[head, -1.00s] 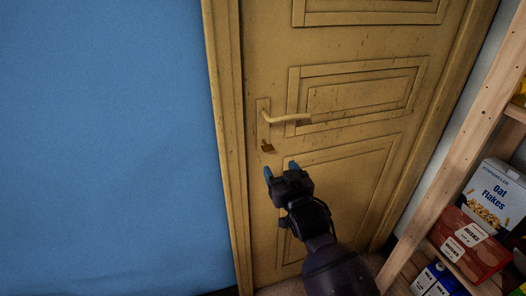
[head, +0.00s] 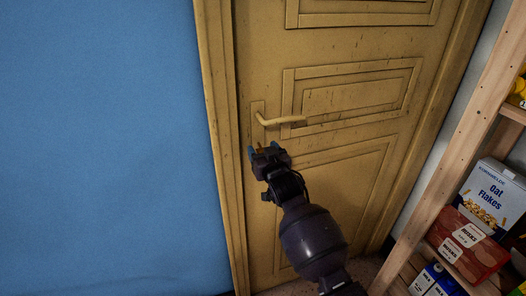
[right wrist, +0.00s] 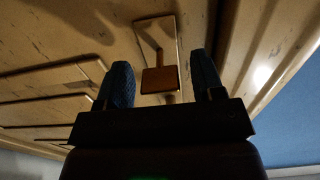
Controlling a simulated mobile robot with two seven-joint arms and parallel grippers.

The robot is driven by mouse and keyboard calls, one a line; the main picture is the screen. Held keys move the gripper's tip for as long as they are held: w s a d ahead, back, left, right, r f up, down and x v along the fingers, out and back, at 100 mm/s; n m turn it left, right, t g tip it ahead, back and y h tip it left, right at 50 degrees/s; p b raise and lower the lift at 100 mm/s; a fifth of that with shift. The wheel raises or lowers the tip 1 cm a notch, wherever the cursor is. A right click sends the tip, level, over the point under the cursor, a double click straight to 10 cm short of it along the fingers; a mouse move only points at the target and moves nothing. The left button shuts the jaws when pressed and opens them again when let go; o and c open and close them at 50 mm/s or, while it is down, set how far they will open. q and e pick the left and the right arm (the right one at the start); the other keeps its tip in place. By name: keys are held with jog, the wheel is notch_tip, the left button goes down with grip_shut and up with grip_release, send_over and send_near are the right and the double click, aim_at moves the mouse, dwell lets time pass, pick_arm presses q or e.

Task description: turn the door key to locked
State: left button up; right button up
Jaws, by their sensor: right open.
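The door key (right wrist: 159,80) is a small brown, flat piece on the lock plate (right wrist: 172,32). In the right wrist view it shows between the two blue fingertips, with a visible gap on each side. In the head view only a bit of the key (head: 261,148) shows, just beyond my right gripper (head: 262,152). My right gripper is open and is also seen in the right wrist view (right wrist: 163,82). The yellow door (head: 340,75) is in its frame, with a curved handle (head: 283,121) just above the key. My left gripper is not in view.
A blue wall (head: 95,140) fills the left side.

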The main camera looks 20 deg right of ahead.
jog(key=c, duration=0.9)
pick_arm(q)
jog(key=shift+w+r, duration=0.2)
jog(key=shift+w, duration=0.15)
pick_arm(e)
jog(key=shift+c, duration=0.2)
